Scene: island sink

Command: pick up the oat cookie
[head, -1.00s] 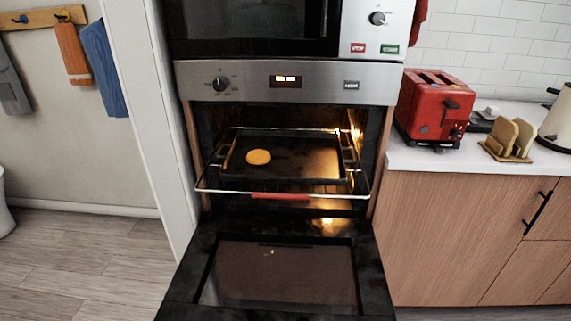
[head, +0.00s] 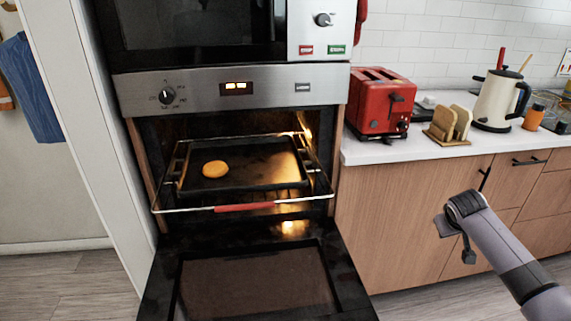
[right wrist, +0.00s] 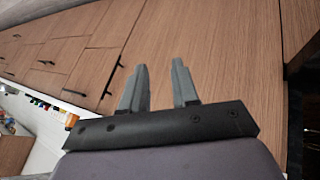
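The oat cookie (head: 215,169) is a round orange-tan disc. It lies on the left part of a dark baking tray (head: 255,180) on the rack inside the open, lit oven. My right gripper (head: 455,243) is in the head view at the right, in front of the wooden cabinets and well apart from the cookie. In the right wrist view my right gripper (right wrist: 158,82) has its two grey fingers spread with nothing between them. My left gripper is not in view.
The oven door (head: 255,285) is folded down in front. The rack (head: 318,190) with a red front grip (head: 244,207) juts out a little. A red toaster (head: 380,103), a toast holder (head: 449,124) and a kettle (head: 500,98) stand on the counter at right.

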